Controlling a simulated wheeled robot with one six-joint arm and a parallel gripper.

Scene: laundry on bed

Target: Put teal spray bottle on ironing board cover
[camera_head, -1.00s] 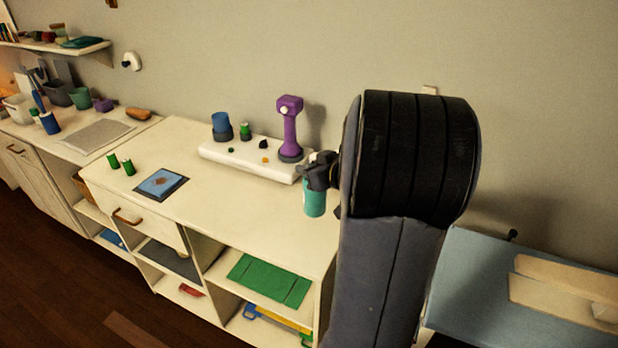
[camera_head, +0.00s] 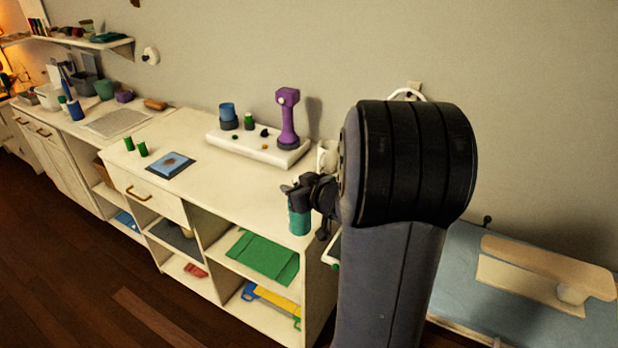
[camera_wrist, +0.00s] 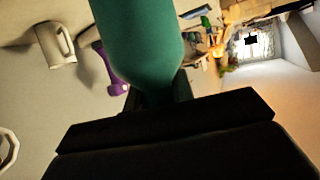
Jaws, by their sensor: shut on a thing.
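The teal spray bottle (camera_head: 299,221) hangs upright from my gripper (camera_head: 307,192), at the front right of the white cabinet top. My gripper is shut on its dark upper part. In the wrist view the bottle's teal body (camera_wrist: 140,40) fills the top middle, with my gripper (camera_wrist: 158,95) below it. A beige padded board (camera_head: 552,262), which looks like the ironing board cover, stands on a pale blue surface (camera_head: 465,285) at the right, apart from the bottle. My arm hides the space between.
A white mug (camera_head: 326,157) stands near the cabinet's back right. A white tray (camera_head: 300,155) carries a purple device (camera_head: 287,118) and small items. The shelves below hold a green folded item (camera_head: 262,257).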

